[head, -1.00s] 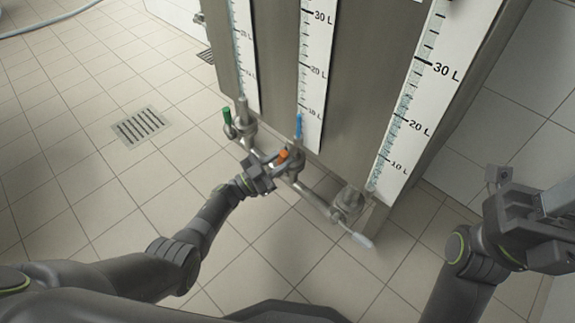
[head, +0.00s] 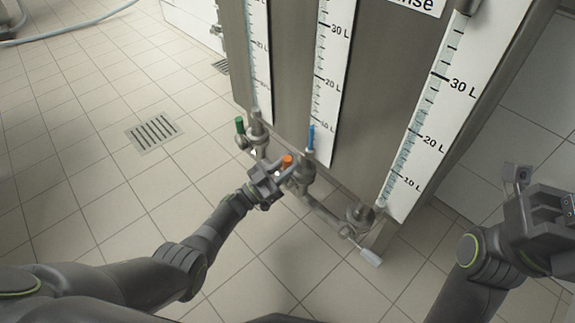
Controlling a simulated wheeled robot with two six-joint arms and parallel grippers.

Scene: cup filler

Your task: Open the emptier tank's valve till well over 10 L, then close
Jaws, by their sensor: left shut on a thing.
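Steel tanks stand side by side with white litre scales: a left scale (head: 259,62), a middle scale (head: 331,75) and a right scale (head: 437,115). The liquid levels are too faint to read surely. My right gripper (head: 543,192) is open and empty at the right edge, away from the valves.
Pipes (head: 320,207) run along the tanks' lower front. A floor drain (head: 154,133) lies in the tiles to the left. A pale hose (head: 75,23) lies at the upper left.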

